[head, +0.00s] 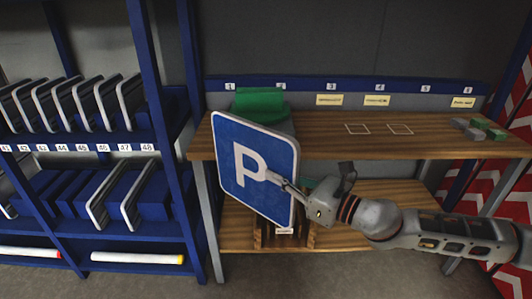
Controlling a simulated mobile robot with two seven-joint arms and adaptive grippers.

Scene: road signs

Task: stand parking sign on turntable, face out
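The parking sign (240,150) is a blue rounded square with a white P and white border. It is tilted in the picture, its face toward me, in front of the wooden bench's front edge. My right gripper (284,188) reaches in from the right and is shut on the sign's right part, one finger across the face near the P. The other finger is mostly hidden. A green block-like thing (260,99) with a grey-green part below it stands on the bench behind the sign, partly hidden. I cannot tell whether it is the turntable. My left gripper is out of view.
The wooden bench top (345,148) has white outlined squares and is clear in the middle. Small grey and green blocks (480,127) lie at its right end. A wooden slotted rack (265,236) stands on the lower shelf. Blue racks (160,110) with signs stand left.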

